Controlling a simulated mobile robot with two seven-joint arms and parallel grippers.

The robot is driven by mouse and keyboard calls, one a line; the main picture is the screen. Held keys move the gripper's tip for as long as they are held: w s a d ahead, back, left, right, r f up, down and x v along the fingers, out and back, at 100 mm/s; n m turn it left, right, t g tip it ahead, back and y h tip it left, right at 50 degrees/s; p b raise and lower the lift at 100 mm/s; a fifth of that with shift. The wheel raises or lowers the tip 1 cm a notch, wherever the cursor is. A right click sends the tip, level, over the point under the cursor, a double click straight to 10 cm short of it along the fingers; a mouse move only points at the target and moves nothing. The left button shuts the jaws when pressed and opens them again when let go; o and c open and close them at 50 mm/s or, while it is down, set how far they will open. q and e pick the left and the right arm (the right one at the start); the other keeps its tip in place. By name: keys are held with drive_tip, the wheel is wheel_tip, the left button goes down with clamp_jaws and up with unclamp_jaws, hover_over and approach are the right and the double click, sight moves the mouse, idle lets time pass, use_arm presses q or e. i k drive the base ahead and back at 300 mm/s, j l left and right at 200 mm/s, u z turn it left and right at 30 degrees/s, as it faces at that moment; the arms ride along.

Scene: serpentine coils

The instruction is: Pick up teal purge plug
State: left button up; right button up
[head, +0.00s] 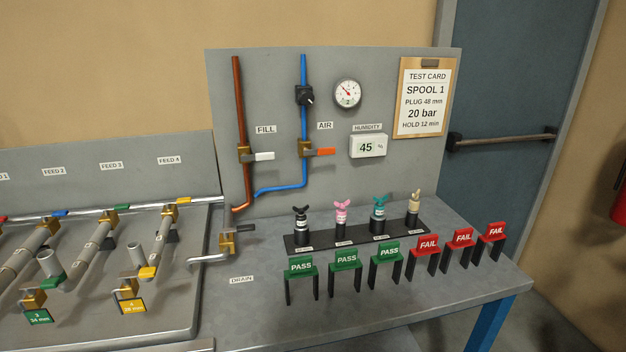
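The teal purge plug (379,214) stands upright on a dark rack (354,239) on the grey bench. It has a teal wing-shaped top and a dark body with a white label. It is third from the left in the row. A black plug (301,221) and a pink-topped plug (341,215) stand to its left, and a beige plug (413,207) stands to its right. Neither of my grippers shows in the head view.
Green PASS tags (345,259) and red FAIL tags (460,237) stand in a row in front of the rack. Behind is a panel with pipes, a gauge (347,93) and a test card (425,98). Pipe spools (90,250) fill the left.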

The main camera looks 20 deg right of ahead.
sight(378, 214)
drive_tip(key=u, duration=1.05)
drive_tip(key=z, duration=2.05)
drive_tip(key=i+l+z, duration=0.2)
drive_tip(key=l, duration=0.55)
drive_tip(key=k, duration=0.1)
